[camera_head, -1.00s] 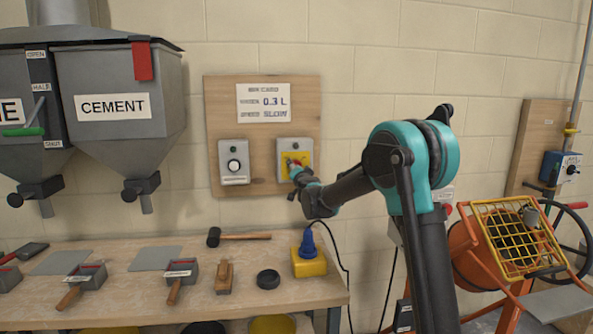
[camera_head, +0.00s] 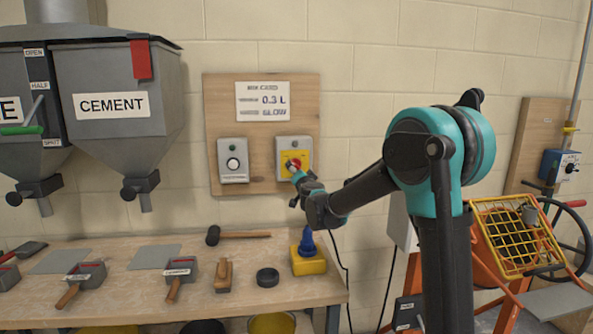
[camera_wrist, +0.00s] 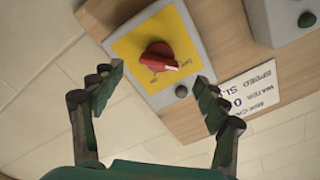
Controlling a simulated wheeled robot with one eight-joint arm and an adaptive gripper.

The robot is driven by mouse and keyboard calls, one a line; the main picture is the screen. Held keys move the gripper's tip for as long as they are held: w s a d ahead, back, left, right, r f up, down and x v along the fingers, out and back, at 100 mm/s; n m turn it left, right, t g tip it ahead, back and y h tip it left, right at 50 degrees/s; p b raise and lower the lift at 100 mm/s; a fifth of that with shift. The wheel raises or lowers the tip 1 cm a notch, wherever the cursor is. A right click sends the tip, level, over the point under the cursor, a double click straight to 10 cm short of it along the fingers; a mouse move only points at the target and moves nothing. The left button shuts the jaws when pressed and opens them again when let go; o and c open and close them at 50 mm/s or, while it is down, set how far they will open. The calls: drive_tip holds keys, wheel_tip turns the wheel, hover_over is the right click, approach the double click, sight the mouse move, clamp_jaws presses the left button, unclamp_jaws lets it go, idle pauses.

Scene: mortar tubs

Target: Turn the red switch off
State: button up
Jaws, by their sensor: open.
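The red switch (camera_wrist: 160,58) is a rotary knob on a yellow plate (camera_wrist: 128,48) on a grey box, with small lettering around it. In the wrist view its pointer end is toward the right. The head view shows the red switch (camera_head: 293,163) partly behind my gripper. My gripper (camera_wrist: 160,85) is open, its two fingers spread on either side of the box's lower part. No finger is seen touching the knob. In the head view my gripper (camera_head: 299,178) is just in front of the switch box.
A second grey box (camera_head: 233,160) with a round dial is mounted left of the switch on the same wooden board (camera_head: 212,110). A paper sign (camera_head: 263,101) hangs above. A workbench (camera_head: 130,290) with tools and a yellow-blue item (camera_head: 308,258) is below.

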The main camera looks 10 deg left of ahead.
drive_tip(key=shift+v, duration=2.55)
drive_tip(key=s+d+f+n+g+h, duration=0.1)
drive_tip(key=s+d+f+g, duration=0.3)
drive_tip(key=s+d+f, duration=0.6)
drive_tip(key=s+d+f+n+g+h, duration=0.2)
drive_tip(key=s+d+f+g, duration=0.2)
drive_tip(key=s+d+f, duration=0.6)
drive_tip(key=s+d+f+n+g+h, duration=0.2)
drive_tip(key=s+d+f+g, duration=0.3)
drive_tip(key=s, duration=1.5)
drive_tip(key=d+f, duration=0.4)
drive_tip(key=f, duration=0.1)
drive_tip(key=shift+s+d+n, duration=0.3)
drive_tip(key=shift+s+d, duration=0.05)
drive_tip(key=shift+d, duration=0.05)
